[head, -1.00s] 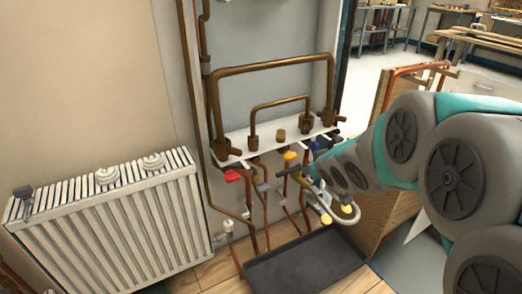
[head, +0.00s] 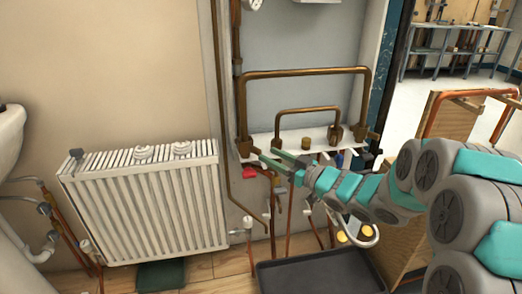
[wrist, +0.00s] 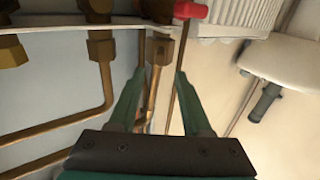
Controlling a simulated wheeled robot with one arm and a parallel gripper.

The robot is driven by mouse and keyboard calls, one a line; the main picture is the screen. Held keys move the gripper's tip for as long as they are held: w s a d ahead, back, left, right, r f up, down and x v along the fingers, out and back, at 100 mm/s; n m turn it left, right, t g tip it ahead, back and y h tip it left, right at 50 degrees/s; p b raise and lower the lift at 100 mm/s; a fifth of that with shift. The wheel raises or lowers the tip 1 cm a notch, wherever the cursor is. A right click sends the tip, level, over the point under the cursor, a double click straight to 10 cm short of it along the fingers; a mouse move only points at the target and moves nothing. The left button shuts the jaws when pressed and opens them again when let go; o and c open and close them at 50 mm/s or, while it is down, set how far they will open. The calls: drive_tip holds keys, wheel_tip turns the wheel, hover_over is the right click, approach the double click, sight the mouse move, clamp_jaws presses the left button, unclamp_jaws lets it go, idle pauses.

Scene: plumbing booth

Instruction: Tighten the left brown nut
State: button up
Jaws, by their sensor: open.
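The left brown nut (head: 244,148) is at the lower end of the large brown pipe arch (head: 300,72), at the left end of the white rail. In the wrist view the nut (wrist: 160,49) is a brown hex fitting on a vertical pipe, just beyond the gap between my fingertips. My gripper (head: 267,154) is open and empty, reaching left along the rail with its tips just right of the nut. In the wrist view the two green fingers (wrist: 160,74) point at the nut. I cannot tell whether they touch it.
A red valve handle (head: 250,173) sits just below the left nut. Another brown nut (wrist: 101,47) and a brass fitting (wrist: 12,52) are to the left in the wrist view. A white radiator (head: 150,205) stands left; a dark tray (head: 320,275) lies below.

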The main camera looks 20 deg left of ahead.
sight(261, 150)
drive_tip(key=shift+x, duration=2.95)
clamp_jaws()
